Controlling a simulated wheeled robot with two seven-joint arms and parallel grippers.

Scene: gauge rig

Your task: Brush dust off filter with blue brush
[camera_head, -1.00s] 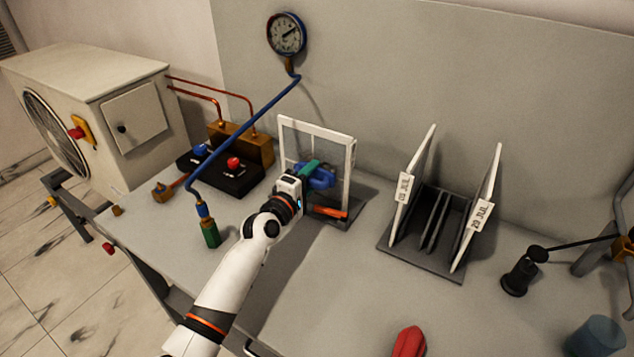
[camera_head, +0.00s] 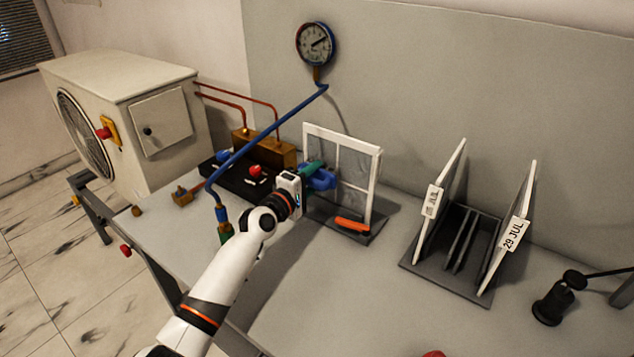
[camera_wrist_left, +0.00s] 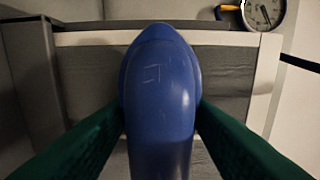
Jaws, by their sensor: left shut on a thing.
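The blue brush (camera_head: 321,180) is in my left gripper (camera_head: 311,172), in front of the filter. In the left wrist view the blue brush (camera_wrist_left: 160,95) sits between the green fingers, and its bristles are hidden. The filter (camera_head: 352,170) is a white frame with grey mesh, standing upright on a dark base on the bench. Its white frame (camera_wrist_left: 225,38) and grey mesh lie behind the brush in the left wrist view. I cannot tell whether the brush touches the mesh. My right gripper is not in view.
An orange piece (camera_head: 351,224) lies at the filter's foot. A dark rack (camera_head: 447,262) with white-framed panels stands to the right. Black valve block (camera_head: 240,180), blue hose (camera_head: 262,138) and gauge (camera_head: 315,44) are left and behind. The bench front is mostly clear.

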